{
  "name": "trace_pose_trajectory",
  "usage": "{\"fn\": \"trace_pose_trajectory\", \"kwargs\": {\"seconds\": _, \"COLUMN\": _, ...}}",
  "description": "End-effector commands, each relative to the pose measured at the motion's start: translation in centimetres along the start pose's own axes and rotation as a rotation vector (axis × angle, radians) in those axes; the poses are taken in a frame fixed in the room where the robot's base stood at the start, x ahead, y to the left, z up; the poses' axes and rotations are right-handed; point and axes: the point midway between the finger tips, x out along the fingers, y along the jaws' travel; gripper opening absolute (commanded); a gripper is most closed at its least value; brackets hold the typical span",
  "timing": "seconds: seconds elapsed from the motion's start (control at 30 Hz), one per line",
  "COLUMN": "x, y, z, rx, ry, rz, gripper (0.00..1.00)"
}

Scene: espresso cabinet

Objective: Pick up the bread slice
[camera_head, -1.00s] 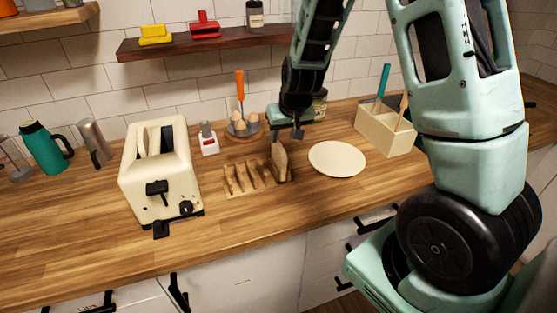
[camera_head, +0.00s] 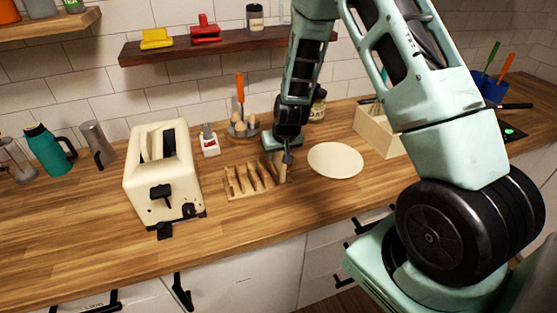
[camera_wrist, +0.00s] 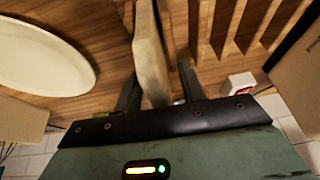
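The bread slice (camera_head: 280,168) stands upright at the right end of the wooden rack (camera_head: 238,190), partly hidden by my gripper in the head view. In the wrist view the slice (camera_wrist: 149,55) is edge-on between my two fingers. My gripper (camera_head: 287,157) is lowered over the slice from above. In the wrist view my gripper (camera_wrist: 158,88) is open, with one finger on each side of the slice and gaps visible, wider on the right. The rack's slats (camera_wrist: 235,30) are close to the right finger.
A cream toaster (camera_head: 165,180) stands left of the rack. A white plate (camera_head: 336,160) lies to the right, with a wooden box (camera_head: 375,130) behind it. An egg holder (camera_head: 243,130) and a small red-and-white item (camera_head: 209,143) stand behind the rack. The front counter is clear.

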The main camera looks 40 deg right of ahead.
Motion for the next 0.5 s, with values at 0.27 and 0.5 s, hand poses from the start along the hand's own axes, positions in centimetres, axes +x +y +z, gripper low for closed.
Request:
{"fn": "trace_pose_trajectory", "kwargs": {"seconds": 0.27, "x": 0.06, "y": 0.02, "z": -0.01, "rx": 0.0, "ry": 0.001, "rz": 0.0, "gripper": 0.26}}
{"fn": "trace_pose_trajectory", "kwargs": {"seconds": 0.5, "x": 0.04, "y": 0.02, "z": -0.01, "rx": 0.0, "ry": 0.0, "rz": 0.0, "gripper": 0.0}}
